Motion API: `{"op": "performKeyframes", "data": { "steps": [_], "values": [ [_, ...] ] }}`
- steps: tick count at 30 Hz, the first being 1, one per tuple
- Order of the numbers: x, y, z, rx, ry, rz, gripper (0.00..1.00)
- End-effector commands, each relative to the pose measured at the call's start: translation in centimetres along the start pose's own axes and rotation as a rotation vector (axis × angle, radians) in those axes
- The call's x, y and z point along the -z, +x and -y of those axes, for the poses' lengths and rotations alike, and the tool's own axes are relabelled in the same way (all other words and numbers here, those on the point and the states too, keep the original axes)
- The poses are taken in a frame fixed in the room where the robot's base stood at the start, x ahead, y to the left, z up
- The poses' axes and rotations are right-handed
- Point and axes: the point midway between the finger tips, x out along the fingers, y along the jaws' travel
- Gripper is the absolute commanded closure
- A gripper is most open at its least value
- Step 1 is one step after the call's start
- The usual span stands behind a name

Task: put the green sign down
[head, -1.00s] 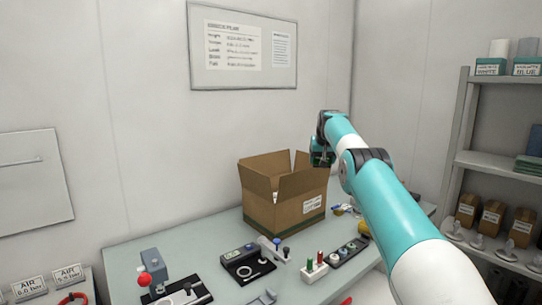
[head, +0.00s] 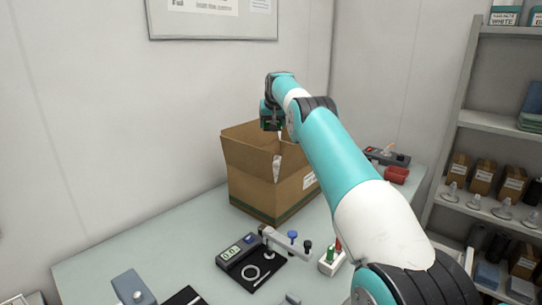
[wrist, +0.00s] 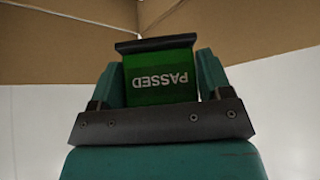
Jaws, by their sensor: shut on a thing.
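The green sign (wrist: 161,84), with "PASSED" in white letters, sits between the fingers of my gripper in the wrist view. Its lettering reads upside down there, and a dark strip runs along its far edge. My gripper (head: 271,117) is shut on the sign. In the head view it is above the open cardboard box (head: 254,187), near the box's top rim. The sign is too small and too hidden by the gripper to make out clearly in the head view. Brown cardboard also fills the top of the wrist view (wrist: 60,42).
The box stands on a pale table (head: 180,238) against the wall. In front of it are a black gauge fixture (head: 250,262) and a small block with coloured pegs (head: 330,262). A red bin (head: 396,174) is behind my arm. Shelves (head: 490,118) stand at right.

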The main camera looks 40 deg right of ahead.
Motion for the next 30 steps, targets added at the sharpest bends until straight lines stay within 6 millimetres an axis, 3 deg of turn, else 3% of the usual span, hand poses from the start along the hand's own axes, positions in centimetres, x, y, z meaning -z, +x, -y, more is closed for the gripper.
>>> {"op": "performKeyframes", "data": {
  "steps": [1,12,20,26,30],
  "values": [
    [-1.2,1.6,0.0,0.000,0.000,0.006,0.52],
    [-5.5,8.4,0.1,0.001,-0.001,0.002,0.52],
    [-6.6,10.2,0.2,0.001,-0.002,0.003,0.52],
    [-8.2,12.6,0.2,0.001,-0.001,0.002,0.52],
    [-8.3,12.9,0.2,0.001,-0.001,-0.002,0.52]
  ]
}}
